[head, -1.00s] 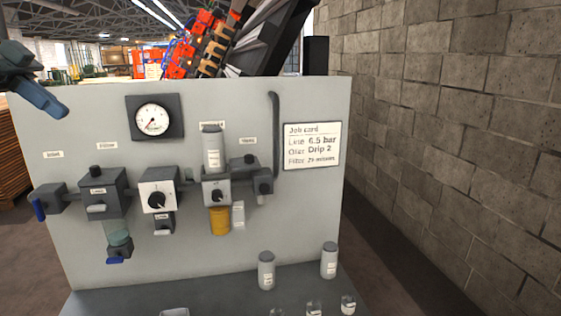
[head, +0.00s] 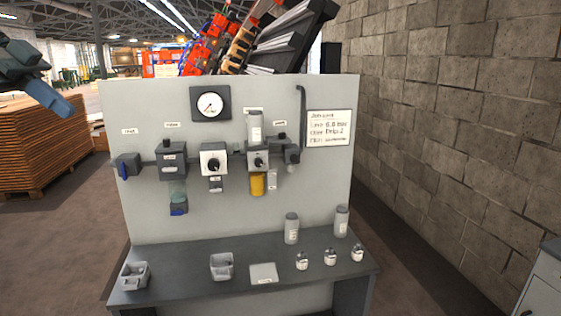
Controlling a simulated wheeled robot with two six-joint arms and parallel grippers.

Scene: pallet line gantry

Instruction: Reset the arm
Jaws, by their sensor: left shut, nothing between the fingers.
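My left gripper (head: 48,98) is at the upper left of the head view, raised, shut and empty. It is well apart from the grey panel (head: 200,222), left of its top edge. My right gripper is not in view.
The dark bench (head: 190,266) below the panel holds two grey bins, a pale flat tray (head: 263,273), two tall canisters (head: 291,228) and several small jars (head: 330,257). A block wall (head: 450,130) stands at right. Stacked wooden boards (head: 40,150) stand at left, with open floor before them.

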